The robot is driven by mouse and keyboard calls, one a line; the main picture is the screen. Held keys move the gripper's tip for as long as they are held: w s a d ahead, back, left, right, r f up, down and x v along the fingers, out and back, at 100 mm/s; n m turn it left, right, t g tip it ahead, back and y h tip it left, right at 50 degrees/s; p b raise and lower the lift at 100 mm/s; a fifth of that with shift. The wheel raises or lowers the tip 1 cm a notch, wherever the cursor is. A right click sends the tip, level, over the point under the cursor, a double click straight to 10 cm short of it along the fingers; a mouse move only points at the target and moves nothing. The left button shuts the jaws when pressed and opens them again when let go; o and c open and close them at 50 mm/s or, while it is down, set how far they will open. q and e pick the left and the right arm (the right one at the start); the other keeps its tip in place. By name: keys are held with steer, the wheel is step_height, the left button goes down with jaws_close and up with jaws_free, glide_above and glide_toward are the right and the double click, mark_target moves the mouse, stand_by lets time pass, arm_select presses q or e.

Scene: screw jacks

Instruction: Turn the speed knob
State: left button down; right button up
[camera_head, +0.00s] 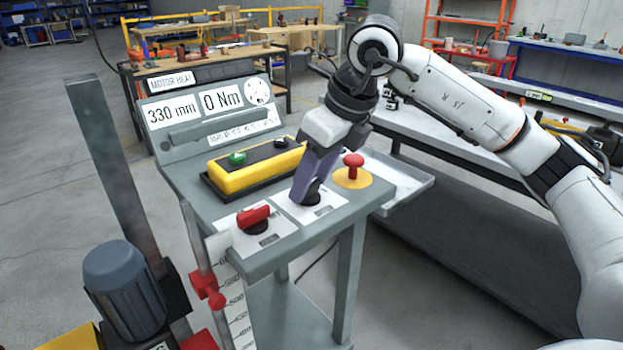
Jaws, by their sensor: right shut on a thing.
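The control console (188,196) stands in the middle, with displays reading 330 mm and 0 Nm on its raised back panel. My right gripper (306,194) points down onto the white plate (327,205) in the middle of the console top. It is shut on a dark knob (313,196), mostly hidden by the fingers; this seems to be the speed knob. A red rotary switch (254,217) sits on the plate to the left. A red mushroom button (353,166) on a yellow disc is just right of the gripper. My left gripper is not in view.
A yellow box (257,167) with a green button lies behind the gripper on the console. A grey motor (124,287) and a tall post (111,170) stand at left. A long workbench (466,179) is at right. Open floor lies at far left.

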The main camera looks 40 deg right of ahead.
steer(key=n+y, duration=0.1)
steer(key=n, duration=0.3)
steer(key=shift+w+d+r+g+p, duration=0.1)
steer(key=shift+g+p, duration=0.2)
steer(key=shift+p, duration=0.1)
steer(key=shift+n+g+y+p, duration=0.3)
steer(key=shift+n+y, duration=0.2)
steer(key=shift+n, duration=0.4)
steer(key=o, duration=1)
steer(key=shift+o, duration=0.2)
steer(key=shift+d, duration=0.1)
